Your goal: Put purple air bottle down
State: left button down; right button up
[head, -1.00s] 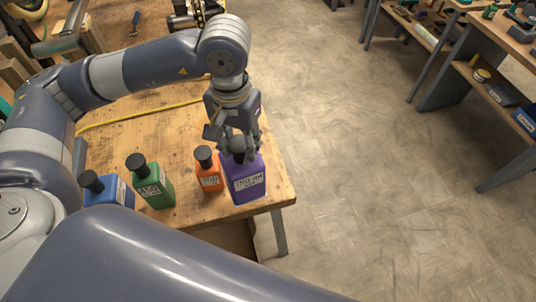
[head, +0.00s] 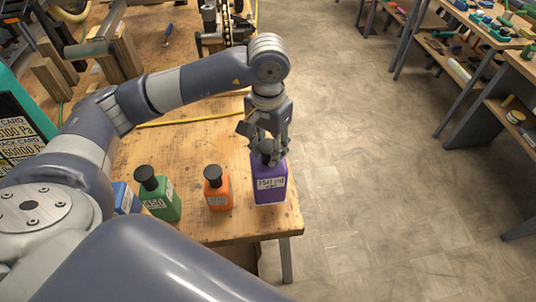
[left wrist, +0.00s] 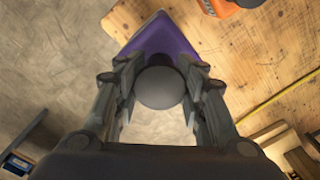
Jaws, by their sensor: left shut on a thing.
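The purple air bottle (head: 270,182) stands upright at the right front corner of the wooden table, with a white label facing me. My left gripper (head: 268,150) comes down from above and is shut on its dark cap. In the left wrist view the round cap (left wrist: 159,88) sits between the two fingers, with the purple body (left wrist: 160,42) behind it. I cannot tell for sure whether the bottle's base touches the table. My right gripper is not in view.
An orange bottle (head: 217,188), a green bottle (head: 158,194) and a blue bottle (head: 126,198) stand left of the purple one on the wooden table (head: 195,150). A yellow cord (head: 190,119) lies behind them. Open floor (head: 345,170) lies right of the table; shelves (head: 455,100) stand beyond.

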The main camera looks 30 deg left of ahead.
aim_at(268, 171)
pick_arm(q)
notch_tip(268, 171, down, 3)
jog(key=shift+p, duration=0.35)
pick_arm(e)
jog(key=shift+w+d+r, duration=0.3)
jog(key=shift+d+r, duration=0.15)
pick_arm(q)
jog(key=shift+f, duration=0.1)
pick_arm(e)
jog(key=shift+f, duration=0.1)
pick_arm(q)
jog(key=shift+f+b, duration=0.1)
jog(key=shift+b, duration=0.2)
jog(key=c, duration=1)
grip_release()
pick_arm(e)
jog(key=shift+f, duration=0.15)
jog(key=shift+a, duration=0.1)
